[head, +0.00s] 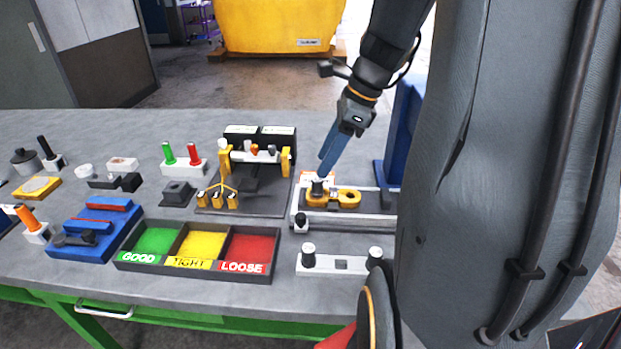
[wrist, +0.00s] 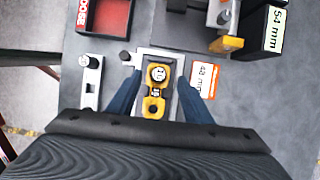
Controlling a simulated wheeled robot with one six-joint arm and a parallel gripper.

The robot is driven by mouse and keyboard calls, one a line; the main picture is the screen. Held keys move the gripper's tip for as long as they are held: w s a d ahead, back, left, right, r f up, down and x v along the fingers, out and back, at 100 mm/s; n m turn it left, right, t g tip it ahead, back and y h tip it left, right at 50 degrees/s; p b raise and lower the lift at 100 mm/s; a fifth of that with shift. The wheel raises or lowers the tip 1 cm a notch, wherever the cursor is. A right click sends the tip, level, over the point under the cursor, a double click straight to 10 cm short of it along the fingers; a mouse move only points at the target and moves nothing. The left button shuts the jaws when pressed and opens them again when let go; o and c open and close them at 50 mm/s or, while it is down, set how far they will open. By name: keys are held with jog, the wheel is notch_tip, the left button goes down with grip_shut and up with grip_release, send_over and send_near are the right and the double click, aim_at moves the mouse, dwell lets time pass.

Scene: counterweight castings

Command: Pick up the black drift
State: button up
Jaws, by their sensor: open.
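A slim black upright rod (head: 44,147) in a white block at the far left of the bench looks like the black drift. My gripper (head: 324,168) is far to its right, with blue fingers pointing down above a yellow two-ring casting (head: 347,198). In the wrist view my gripper (wrist: 159,80) is open, one finger on each side of the casting (wrist: 154,91). A dark round-topped pin (head: 316,187) stands at the casting's left ring. I cannot tell whether the fingers touch anything. The black rod is not in the wrist view.
A sorting tray (head: 197,275) with green, yellow and red compartments lies at the front. A grey fixture (head: 255,202) with yellow clamps stands left of my gripper. A white gauge bar (head: 340,264) lies in front. A blue upright (head: 403,125) stands at the right.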

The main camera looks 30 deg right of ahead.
aim_at(318, 179)
jog(key=shift+s+p+x, duration=0.1)
jog(key=shift+p+x, duration=0.2)
jog(key=shift+x, duration=1.4)
jog(key=shift+s+p+x, duration=0.15)
jog(key=shift+p+x, duration=0.15)
jog(key=shift+x, duration=1.4)
jog(key=shift+d+f, duration=0.1)
jog(key=shift+d, duration=0.1)
grip_shut()
